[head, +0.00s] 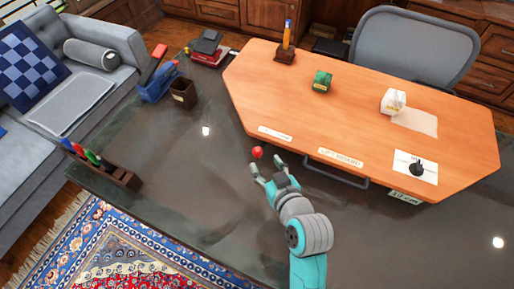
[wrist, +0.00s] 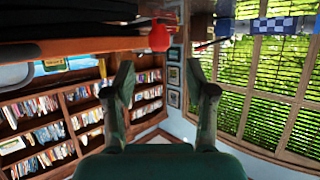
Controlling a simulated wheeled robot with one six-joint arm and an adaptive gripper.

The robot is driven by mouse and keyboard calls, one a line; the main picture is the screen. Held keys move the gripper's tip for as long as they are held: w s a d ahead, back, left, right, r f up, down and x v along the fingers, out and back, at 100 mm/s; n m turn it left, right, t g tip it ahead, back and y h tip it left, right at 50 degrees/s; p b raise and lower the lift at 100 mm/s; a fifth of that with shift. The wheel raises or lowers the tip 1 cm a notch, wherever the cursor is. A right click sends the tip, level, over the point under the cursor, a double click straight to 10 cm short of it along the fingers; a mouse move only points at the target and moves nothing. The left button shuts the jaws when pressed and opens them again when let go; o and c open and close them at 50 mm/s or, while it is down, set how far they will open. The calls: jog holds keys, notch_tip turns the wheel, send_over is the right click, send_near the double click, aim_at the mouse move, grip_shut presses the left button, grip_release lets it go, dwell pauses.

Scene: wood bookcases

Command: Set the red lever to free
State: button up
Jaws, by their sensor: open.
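A small red knob (head: 257,152), which looks like the end of the red lever, shows at the near left edge of the wooden desk top. My gripper (head: 266,165) is open and empty just in front of it, with a small gap between fingertips and knob. In the wrist view the red knob (wrist: 160,36) lies beyond and above the open fingers (wrist: 158,68), roughly centred between them. The lever's shaft and its setting cannot be made out. A pale label (head: 275,133) lies on the desk edge close by; its text is too small to read.
The wooden desk top (head: 310,110) carries a green box (head: 322,81), a white box (head: 393,101) and a black stamp-like object (head: 417,168). A dark handle bar (head: 335,176) runs below its front edge. A pen tray (head: 103,168) stands left; the dark glossy surface between is clear.

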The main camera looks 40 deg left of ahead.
aim_at(259, 153)
jog(key=x, duration=0.8)
grip_shut()
